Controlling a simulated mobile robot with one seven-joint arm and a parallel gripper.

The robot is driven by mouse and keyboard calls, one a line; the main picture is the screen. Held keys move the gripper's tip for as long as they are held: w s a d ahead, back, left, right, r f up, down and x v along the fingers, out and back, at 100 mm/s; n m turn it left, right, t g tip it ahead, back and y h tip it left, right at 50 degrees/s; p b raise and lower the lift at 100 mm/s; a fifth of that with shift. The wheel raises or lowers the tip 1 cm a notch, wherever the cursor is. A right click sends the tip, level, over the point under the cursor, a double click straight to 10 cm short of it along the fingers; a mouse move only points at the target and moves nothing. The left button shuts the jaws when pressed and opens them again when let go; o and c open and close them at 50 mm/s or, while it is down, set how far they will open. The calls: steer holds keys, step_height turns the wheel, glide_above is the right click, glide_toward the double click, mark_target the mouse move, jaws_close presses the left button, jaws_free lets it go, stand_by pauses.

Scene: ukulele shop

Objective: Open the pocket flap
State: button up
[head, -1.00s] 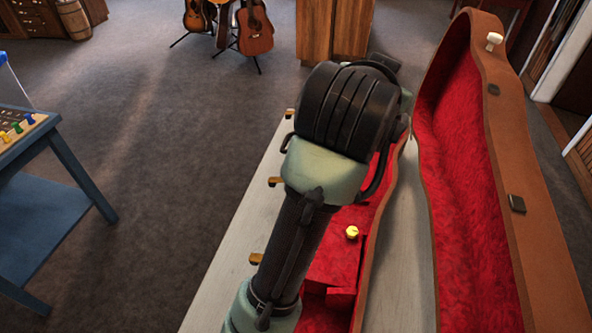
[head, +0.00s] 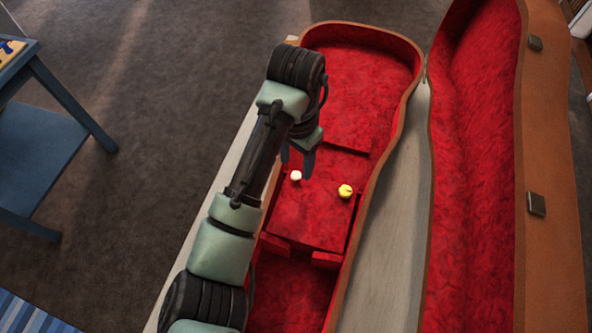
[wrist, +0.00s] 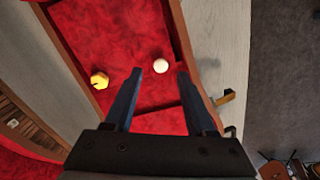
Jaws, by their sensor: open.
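The pocket flap (head: 318,213) is a red plush panel lying flat and closed across the middle of the open instrument case. A white knob (head: 296,176) sits on its left part and a yellow knob (head: 345,191) near its right edge. My gripper (head: 297,163) is open and empty, pointing down over the case just beyond the white knob. In the wrist view, the white knob (wrist: 161,66) appears between my two fingertips (wrist: 159,71), with no clear contact. The yellow knob (wrist: 99,81) lies left of the fingers.
The case (head: 405,100) rests on a pale bench (head: 392,240), its red-lined lid (head: 475,170) standing open at the right. A brass latch (wrist: 225,98) juts from the case side. A blue table (head: 45,140) stands at the left, with open floor between.

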mark_target(296, 174)
steer(key=shift+f, duration=1.8)
jaws_close()
